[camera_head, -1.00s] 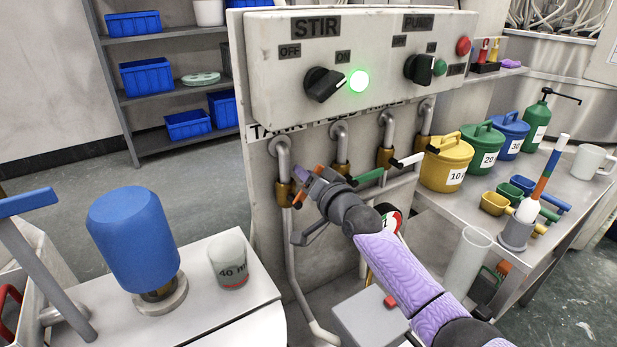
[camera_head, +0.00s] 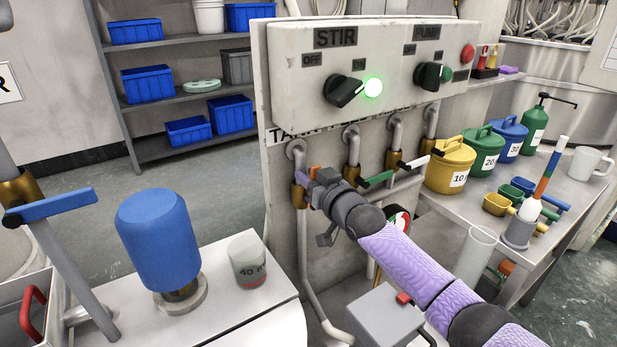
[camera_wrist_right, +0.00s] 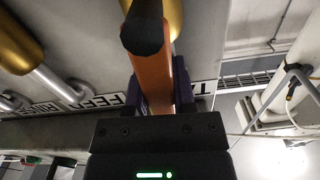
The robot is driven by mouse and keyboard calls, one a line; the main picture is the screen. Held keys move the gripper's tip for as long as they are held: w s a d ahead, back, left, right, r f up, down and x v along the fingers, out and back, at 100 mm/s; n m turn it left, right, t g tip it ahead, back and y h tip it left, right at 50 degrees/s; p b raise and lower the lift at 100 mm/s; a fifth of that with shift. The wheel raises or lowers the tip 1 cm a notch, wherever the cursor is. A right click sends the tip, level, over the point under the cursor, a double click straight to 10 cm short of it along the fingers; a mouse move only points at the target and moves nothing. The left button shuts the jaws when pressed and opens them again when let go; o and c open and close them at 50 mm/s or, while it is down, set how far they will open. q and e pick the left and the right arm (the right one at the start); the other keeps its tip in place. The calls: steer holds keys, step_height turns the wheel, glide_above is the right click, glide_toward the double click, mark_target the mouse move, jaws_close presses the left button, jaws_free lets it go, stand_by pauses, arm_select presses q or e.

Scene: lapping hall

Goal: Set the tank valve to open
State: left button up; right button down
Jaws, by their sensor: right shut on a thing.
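The tank valve is a brass body (camera_head: 299,194) on the leftmost pipe of the panel, under the start of a label strip (camera_head: 290,138) reading "TA…". Its orange lever (camera_head: 314,170) is mostly hidden by my right gripper in the head view. My right gripper (camera_head: 318,187) is at the valve, shut on the lever. The wrist view shows the orange lever (camera_wrist_right: 153,75) with a dark end cap between the purple fingers. I cannot tell the lever's exact angle to the pipe. My left gripper is not in view.
Neighbouring valves have green (camera_head: 378,180), white (camera_head: 414,163) and black levers, close to my right arm. A control box (camera_head: 300,80) with knobs is above. A blue-lever valve (camera_head: 50,206) and blue cylinder (camera_head: 158,240) are at left. Lidded buckets (camera_head: 450,165) stand on the right bench.

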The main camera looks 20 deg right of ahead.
steer(key=shift+a+f, duration=0.1)
steer(key=shift+f, duration=0.05)
steer(key=shift+c, duration=2.2)
jaws_free()
steer(key=shift+s, duration=0.35)
steer(key=s+d+p, duration=0.1)
steer(key=s+p, duration=0.2)
steer(key=s, duration=0.6)
steer(key=shift+d+p, duration=0.25)
steer(key=shift+p, duration=0.15)
steer(key=shift+s, duration=0.1)
